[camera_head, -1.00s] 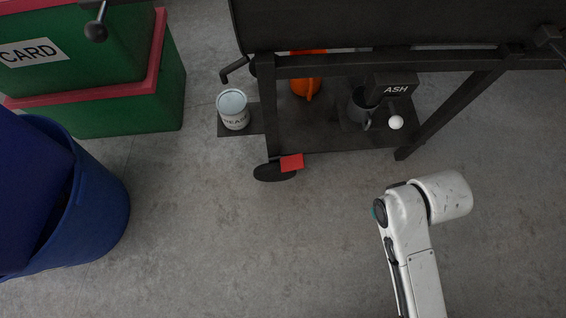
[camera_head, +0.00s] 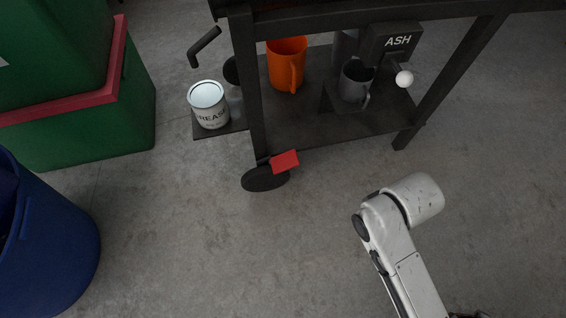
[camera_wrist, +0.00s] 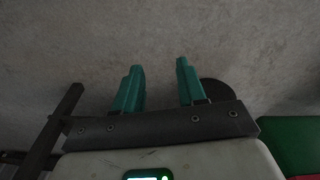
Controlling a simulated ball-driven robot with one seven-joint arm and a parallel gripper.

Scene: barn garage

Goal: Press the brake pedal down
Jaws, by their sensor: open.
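The red brake pedal (camera_head: 285,161) is a small flat plate low on the black cart, beside the dark wheel (camera_head: 264,179) at the foot of its left leg. My gripper (camera_wrist: 159,65) shows in the wrist view, with two teal fingers apart and nothing between them. Bare floor lies beyond the fingertips. A dark rounded shape (camera_wrist: 216,90) shows behind the right finger; I cannot tell for sure whether it is the wheel. The red pedal cannot be made out in the wrist view. In the head view only my white arm shows, right of and below the pedal; its fingers are not seen.
The cart's lower shelf (camera_head: 385,122) holds an orange mug (camera_head: 286,66) and a grey mug (camera_head: 356,82) under an ASH box (camera_head: 391,42). A grease can (camera_head: 209,106) stands on a side ledge. A green bin (camera_head: 90,130) and blue bin (camera_head: 50,250) stand left. Floor before the pedal is clear.

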